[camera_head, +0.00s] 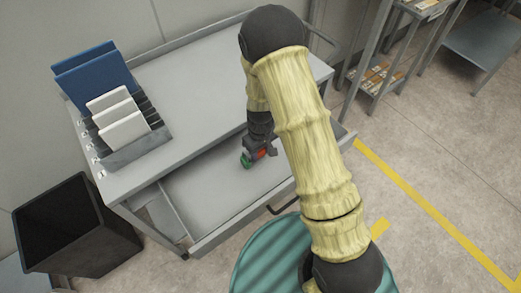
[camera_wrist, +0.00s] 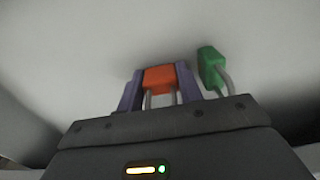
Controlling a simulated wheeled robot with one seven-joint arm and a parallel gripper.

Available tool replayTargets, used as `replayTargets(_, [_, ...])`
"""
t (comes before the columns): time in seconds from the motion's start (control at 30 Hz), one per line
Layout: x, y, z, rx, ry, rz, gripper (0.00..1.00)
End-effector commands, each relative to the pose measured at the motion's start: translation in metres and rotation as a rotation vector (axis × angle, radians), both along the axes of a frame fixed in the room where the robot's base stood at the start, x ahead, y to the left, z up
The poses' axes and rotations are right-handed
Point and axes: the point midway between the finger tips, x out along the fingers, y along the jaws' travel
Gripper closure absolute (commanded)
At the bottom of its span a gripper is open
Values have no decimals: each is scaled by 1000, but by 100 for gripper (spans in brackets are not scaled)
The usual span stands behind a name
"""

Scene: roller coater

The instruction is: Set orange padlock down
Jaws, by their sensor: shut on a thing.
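My gripper (camera_wrist: 161,92) is shut on the orange padlock (camera_wrist: 159,78), with its purple fingers on either side of the body and the shackle toward the wrist. In the head view the orange padlock (camera_head: 262,154) shows at the end of my arm, over the open drawer (camera_head: 215,199). A green padlock (camera_wrist: 211,68) is just right of my fingers in the wrist view. It also shows in the head view (camera_head: 246,160), left of the orange one. I cannot tell whether the orange padlock touches the drawer floor.
The grey workbench (camera_head: 190,93) holds a rack (camera_head: 143,146) with blue and white boards at its left. A black bin (camera_head: 75,225) stands left of the drawer. The drawer's left part is bare. Metal shelving (camera_head: 375,75) stands at right.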

Motion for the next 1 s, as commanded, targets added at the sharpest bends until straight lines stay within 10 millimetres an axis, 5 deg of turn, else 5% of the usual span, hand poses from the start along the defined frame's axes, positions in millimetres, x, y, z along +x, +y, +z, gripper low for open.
replayTargets(0.23, [0,0,-3,-1,1,1,98])
replayTargets(0.27, [0,0,-3,-1,1,1,62])
replayTargets(0.37, [0,0,-3,-1,1,1,42])
replayTargets(0.77, [0,0,3,0,0,1,42])
replayTargets(1.0, [0,1,33,0,-2,1,42])
